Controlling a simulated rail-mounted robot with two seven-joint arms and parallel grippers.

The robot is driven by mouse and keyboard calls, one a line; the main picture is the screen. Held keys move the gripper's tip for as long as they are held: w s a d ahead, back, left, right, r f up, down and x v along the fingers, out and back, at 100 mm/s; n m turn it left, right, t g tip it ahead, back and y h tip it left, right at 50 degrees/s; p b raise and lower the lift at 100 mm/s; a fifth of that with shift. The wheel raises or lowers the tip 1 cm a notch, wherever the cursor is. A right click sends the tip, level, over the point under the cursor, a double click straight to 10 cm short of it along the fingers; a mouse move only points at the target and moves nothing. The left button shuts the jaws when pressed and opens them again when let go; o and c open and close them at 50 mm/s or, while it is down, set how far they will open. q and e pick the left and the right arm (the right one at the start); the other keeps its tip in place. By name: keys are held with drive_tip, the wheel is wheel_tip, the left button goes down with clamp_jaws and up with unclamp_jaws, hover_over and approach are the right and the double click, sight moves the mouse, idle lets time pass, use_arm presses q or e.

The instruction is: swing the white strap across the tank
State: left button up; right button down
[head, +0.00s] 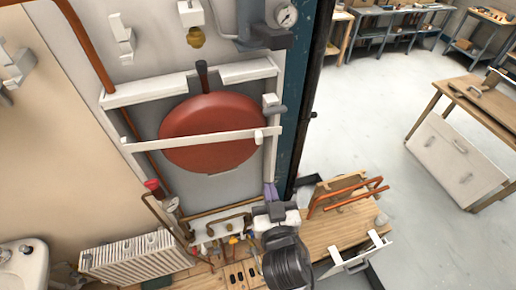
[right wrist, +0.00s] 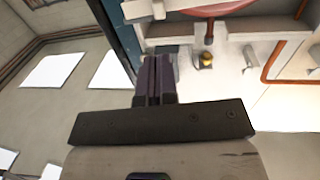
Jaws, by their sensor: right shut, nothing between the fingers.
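The round red tank (head: 205,110) sits in a white-framed recess on the wall in the head view. The white strap (head: 190,142) lies across the front of the tank, slightly tilted, from the left frame side to the right one. A small white knob (head: 258,137) is near its right end. I cannot tell whether that end is latched. My right gripper (head: 271,191) is below the tank's lower right, apart from the strap. Its purple fingers (right wrist: 155,78) are shut and empty in the right wrist view, where the tank's edge (right wrist: 235,9) shows at the top. My left gripper is not in view.
A grey catch (head: 274,106) is on the right frame side. Copper pipes and valves (head: 225,225) are below the recess, with a white radiator (head: 135,258) to the left. A wooden bench (head: 325,232) bears an orange pipe rack (head: 345,193). The floor at right is mostly clear.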

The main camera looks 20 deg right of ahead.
sight(259, 142)
drive_tip(key=w+d+p, duration=0.1)
drive_tip(key=w, duration=0.3)
drive_tip(key=w+p, duration=0.1)
drive_tip(key=w, duration=0.3)
drive_tip(key=w+d+p, duration=0.1)
drive_tip(key=w, duration=0.3)
drive_tip(key=shift+w+d+p, duration=0.3)
drive_tip(key=shift+w+p, duration=0.1)
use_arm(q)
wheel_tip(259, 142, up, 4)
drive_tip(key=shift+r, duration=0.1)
